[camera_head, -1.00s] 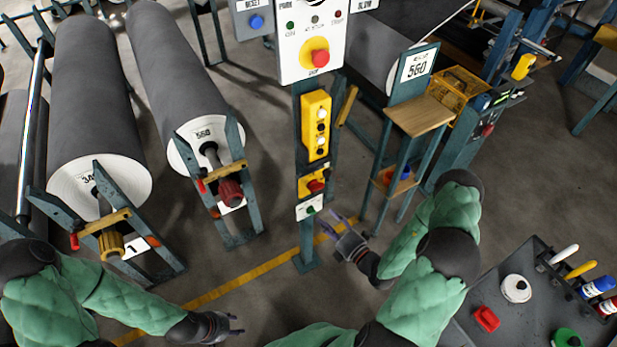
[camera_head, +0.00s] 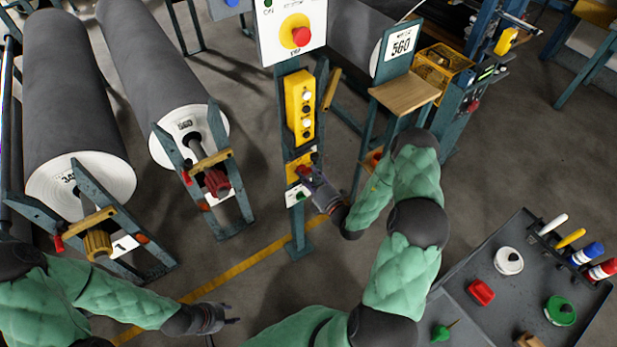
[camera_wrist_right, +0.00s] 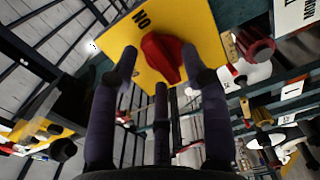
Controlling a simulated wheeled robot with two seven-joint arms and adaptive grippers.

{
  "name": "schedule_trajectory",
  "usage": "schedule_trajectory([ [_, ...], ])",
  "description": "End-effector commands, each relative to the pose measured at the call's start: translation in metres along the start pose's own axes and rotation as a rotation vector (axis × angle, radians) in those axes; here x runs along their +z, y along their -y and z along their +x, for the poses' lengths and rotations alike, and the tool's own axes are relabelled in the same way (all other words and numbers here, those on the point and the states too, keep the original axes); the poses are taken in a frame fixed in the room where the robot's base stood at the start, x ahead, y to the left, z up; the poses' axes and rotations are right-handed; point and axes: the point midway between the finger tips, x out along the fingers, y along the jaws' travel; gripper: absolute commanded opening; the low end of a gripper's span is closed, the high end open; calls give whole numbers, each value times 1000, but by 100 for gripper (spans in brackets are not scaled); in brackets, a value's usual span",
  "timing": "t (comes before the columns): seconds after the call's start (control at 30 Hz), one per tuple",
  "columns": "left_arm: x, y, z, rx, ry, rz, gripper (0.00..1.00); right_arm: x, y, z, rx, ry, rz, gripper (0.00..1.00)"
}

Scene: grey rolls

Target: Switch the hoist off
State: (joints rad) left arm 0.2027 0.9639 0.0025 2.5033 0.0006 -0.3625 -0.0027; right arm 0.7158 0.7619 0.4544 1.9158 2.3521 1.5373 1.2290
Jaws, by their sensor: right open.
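The yellow switch box (camera_head: 292,158) with a red rotary knob sits low on the teal post, below the yellow pendant (camera_head: 300,108). In the right wrist view its yellow plate (camera_wrist_right: 207,25) bears an upside-down ON mark, and the red knob (camera_wrist_right: 163,55) stands out from it. My right gripper (camera_head: 308,176) is at the box and partly covers it. In the wrist view the right gripper (camera_wrist_right: 163,80) is open, its fingers on either side of the knob; I cannot tell whether they touch it. My left gripper (camera_head: 232,314) is open and empty, low over the floor, away from the post.
A white panel with a red emergency button (camera_head: 302,37) is above the pendant. A wooden shelf (camera_head: 405,95) stands right of the post. Grey rolls (camera_head: 75,100) on stands are at left. A dark tray (camera_head: 455,290) with small items is at lower right.

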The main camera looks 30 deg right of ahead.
Motion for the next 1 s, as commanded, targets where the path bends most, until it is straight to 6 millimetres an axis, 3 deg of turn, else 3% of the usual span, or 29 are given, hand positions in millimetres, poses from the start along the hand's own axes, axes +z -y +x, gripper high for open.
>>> schedule_trajectory([
  [0.33, 0, 0, 0, 0, 0, 0, 40, 0, 0, 3, 0, 0, 0, 44],
  [0.5, 0, 0, 0, 0, 0, 0, 40, 0, 0, 3, 0, 0, 0, 0],
  [1.0, 0, -2, -6, 0, 0, 0, 40, -1, -1, 3, -1, 0, -83, 0],
])
